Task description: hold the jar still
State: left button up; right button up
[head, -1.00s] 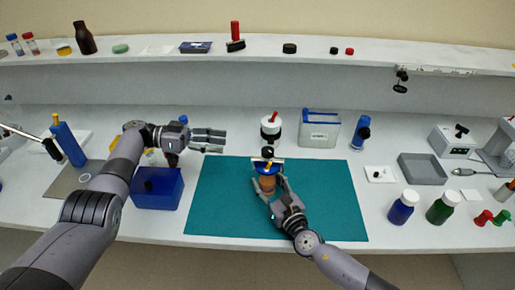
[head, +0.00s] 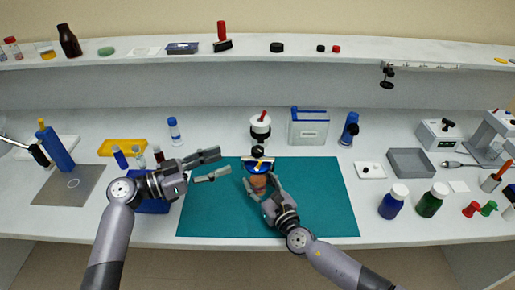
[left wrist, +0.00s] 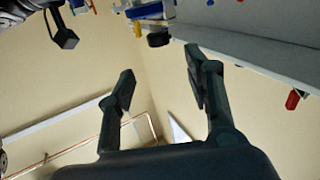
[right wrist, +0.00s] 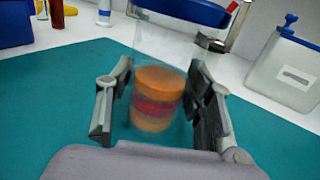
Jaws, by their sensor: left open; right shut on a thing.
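The jar (head: 259,184) stands over the teal mat (head: 325,200), with orange and dark red layers low down and a blue top. In the right wrist view the jar (right wrist: 157,100) looks upright to slightly tilted, with clear walls above the layers. My right gripper (head: 262,190) is shut on the jar, one finger on each side. Whether its base touches the mat is hard to tell. My left gripper (head: 222,164) is open and empty, just left of the jar and apart from it. In the left wrist view its fingers (left wrist: 160,75) are spread with nothing between them.
A white canister (head: 260,130) and a clear blue-rimmed container (head: 308,128) stand behind the mat. A blue box (head: 150,206) sits beneath my left arm. Blue and green bottles (head: 431,200) and a grey tray (head: 411,163) are at right. The mat's right half is clear.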

aim_at(257, 148)
pick_arm(q)
jog(key=x, duration=1.1)
jog(key=shift+w+d, duration=0.1)
jog(key=shift+d, duration=0.3)
grip_shut()
